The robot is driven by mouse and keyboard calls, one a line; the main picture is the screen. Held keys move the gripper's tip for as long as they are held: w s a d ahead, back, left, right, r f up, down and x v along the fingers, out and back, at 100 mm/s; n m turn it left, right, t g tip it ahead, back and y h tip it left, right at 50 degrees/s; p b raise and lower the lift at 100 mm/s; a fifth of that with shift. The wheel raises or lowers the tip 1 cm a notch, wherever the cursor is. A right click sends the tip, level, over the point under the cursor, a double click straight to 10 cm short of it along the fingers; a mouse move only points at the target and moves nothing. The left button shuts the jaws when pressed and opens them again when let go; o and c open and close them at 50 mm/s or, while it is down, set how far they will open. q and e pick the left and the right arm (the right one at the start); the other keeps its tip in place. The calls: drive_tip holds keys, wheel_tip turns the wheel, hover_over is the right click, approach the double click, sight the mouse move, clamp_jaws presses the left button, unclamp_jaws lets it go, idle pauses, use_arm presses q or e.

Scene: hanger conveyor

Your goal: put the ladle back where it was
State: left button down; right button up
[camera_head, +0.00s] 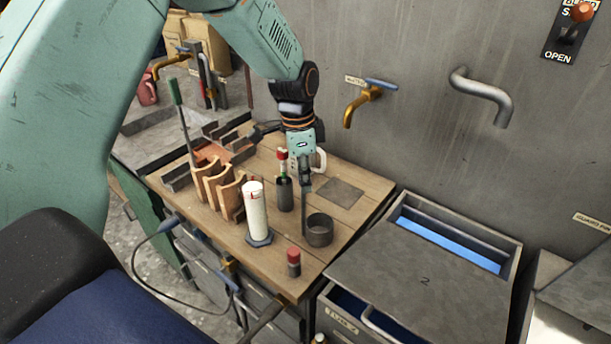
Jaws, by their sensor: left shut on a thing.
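My left gripper (304,185) comes down over the wooden bench and is shut on the upright handle of the ladle (320,231). The ladle is a dark, round cup with a thin, straight handle rising at its left side. Its cup is upright, near the bench's right front part; I cannot tell whether it touches the wood or hangs just above it. A dark square patch (341,189) lies on the bench behind the cup. My right gripper is not in view.
A white cylinder (257,208), a dark holder (285,195) and a red-capped jar (293,263) stand close to the ladle. A wooden rack (216,187) is left. A lidded tank (420,275) with blue liquid (450,240) is right. Pipes project from the wall.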

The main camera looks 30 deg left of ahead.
use_arm(q)
drive_tip(key=shift+d+f, duration=0.1)
drive_tip(key=shift+d, duration=0.05)
drive_tip(key=c, duration=1.7)
unclamp_jaws()
drive_tip(key=shift+f, duration=0.1)
drive_tip(key=o, duration=0.5)
drive_tip(key=shift+r, duration=0.55)
drive_tip(key=r, duration=0.7)
drive_tip(key=a+r, duration=0.1)
drive_tip(key=r, duration=0.3)
drive_tip(key=shift+s, duration=0.25)
drive_tip(key=shift+r, duration=0.1)
